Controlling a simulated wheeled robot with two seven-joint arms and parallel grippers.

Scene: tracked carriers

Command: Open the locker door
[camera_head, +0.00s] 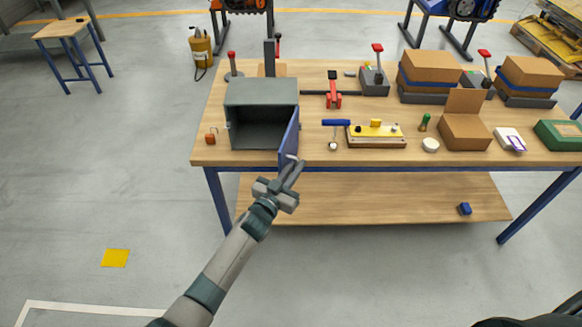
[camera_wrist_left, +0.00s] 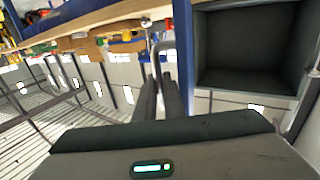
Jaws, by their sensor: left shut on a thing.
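The grey locker (camera_head: 262,92) stands on the left part of the workbench, its dark inside open to the front. Its blue door (camera_head: 289,137) is hinged on the right and swung well out towards me, seen nearly edge-on. My left gripper (camera_head: 292,168) is at the door's lower front end, shut on the door's handle. In the left wrist view the grey bar handle (camera_wrist_left: 156,58) stands between the fingers (camera_wrist_left: 163,92). The blue door (camera_wrist_left: 183,45) shows there as a narrow strip beside the empty locker inside (camera_wrist_left: 248,45). My right gripper is in neither view.
The workbench (camera_head: 215,148) holds a small orange item (camera_head: 211,137) left of the locker. Cardboard boxes (camera_head: 465,130) stand farther right. Floor in front is clear.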

